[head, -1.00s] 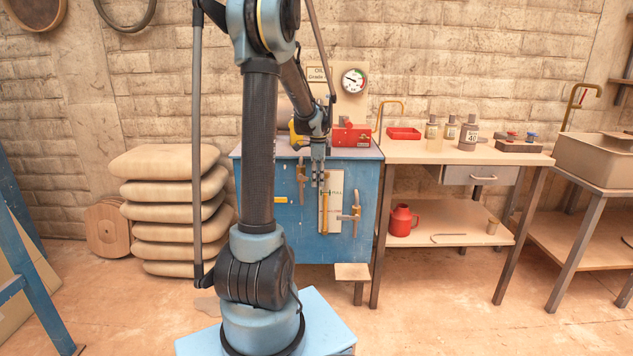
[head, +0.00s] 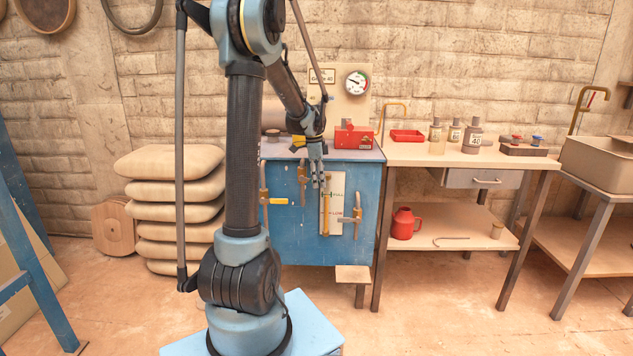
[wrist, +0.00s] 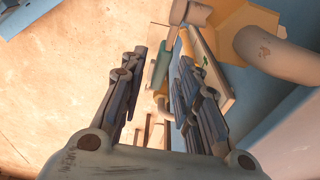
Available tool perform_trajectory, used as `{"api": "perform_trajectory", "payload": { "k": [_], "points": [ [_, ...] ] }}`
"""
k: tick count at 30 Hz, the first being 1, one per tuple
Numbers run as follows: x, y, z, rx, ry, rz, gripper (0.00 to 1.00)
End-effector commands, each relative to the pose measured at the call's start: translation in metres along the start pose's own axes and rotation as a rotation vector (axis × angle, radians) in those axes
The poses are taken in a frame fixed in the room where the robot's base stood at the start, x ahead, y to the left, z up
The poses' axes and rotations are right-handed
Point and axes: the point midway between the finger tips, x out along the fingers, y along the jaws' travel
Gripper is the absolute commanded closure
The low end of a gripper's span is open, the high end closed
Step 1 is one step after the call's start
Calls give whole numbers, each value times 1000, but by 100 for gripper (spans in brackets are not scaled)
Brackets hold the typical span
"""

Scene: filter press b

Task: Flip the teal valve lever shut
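The blue tank (head: 350,250) stands ahead with brass valves and a sight gauge board (head: 336,213) on its front. A teal bar (wrist: 160,65), which looks like the lever, shows in the wrist view between and beyond my fingers, beside the gauge board (wrist: 220,75). In the head view I cannot pick the teal lever out clearly. My gripper (head: 317,178) points down in front of the gauge's upper end. Its two fingers (wrist: 150,105) are spread apart in the wrist view, with nothing held. I cannot tell whether either finger touches the teal bar.
A valve with a yellow handle (head: 278,201) is left of the gauge, and another brass valve (head: 356,213) is to its right. A blurred pipe (wrist: 275,50) lies close by in the wrist view. A workbench (head: 450,154) stands right of the tank. Stacked sacks (head: 170,162) are at left.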

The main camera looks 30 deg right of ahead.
Motion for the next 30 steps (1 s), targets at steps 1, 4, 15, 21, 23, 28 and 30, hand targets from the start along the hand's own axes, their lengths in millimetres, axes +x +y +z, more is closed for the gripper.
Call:
{"api": "perform_trajectory", "payload": {
  "k": [1,4,15,21,23,28,30],
  "points": [
    [0,0,0,0,0,0,70],
    [0,1,0,0,0,1,70],
    [-25,1,0,0,-1,1,70],
    [-63,1,0,0,0,2,70],
    [-74,0,0,1,0,2,70],
    [-100,0,1,0,0,2,70],
    [-107,0,1,0,0,2,70]
  ]
}}
